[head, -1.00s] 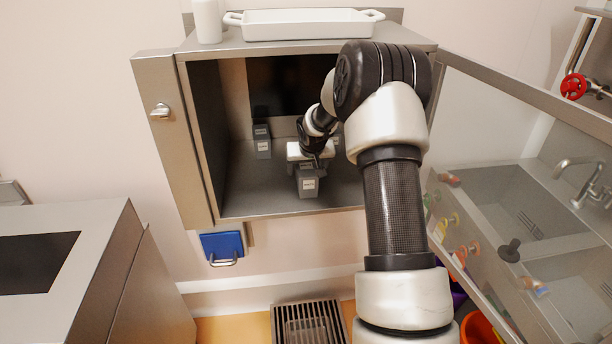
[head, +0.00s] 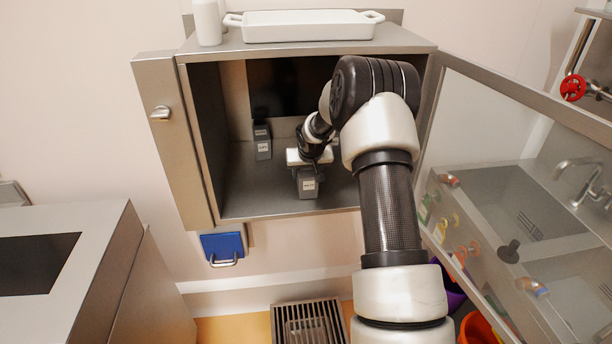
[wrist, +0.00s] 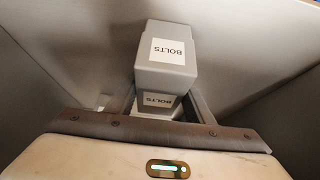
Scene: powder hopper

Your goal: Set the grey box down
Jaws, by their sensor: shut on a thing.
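The grey box (head: 306,183) with a white label is inside the open steel cabinet (head: 192,150), near the front of its floor. My gripper (head: 308,165) is shut on it from above. In the wrist view, the grey box (wrist: 162,78) stands between the two fingers (wrist: 160,100); its two visible labels read BOLTS. I cannot tell whether its underside touches the cabinet floor (head: 250,195).
Another grey labelled box (head: 263,145) stands farther back to the left in the cabinet. The cabinet's glass door (head: 490,130) is swung open on the right. Floor to the left of the held box is clear. A white dish (head: 305,26) sits on top.

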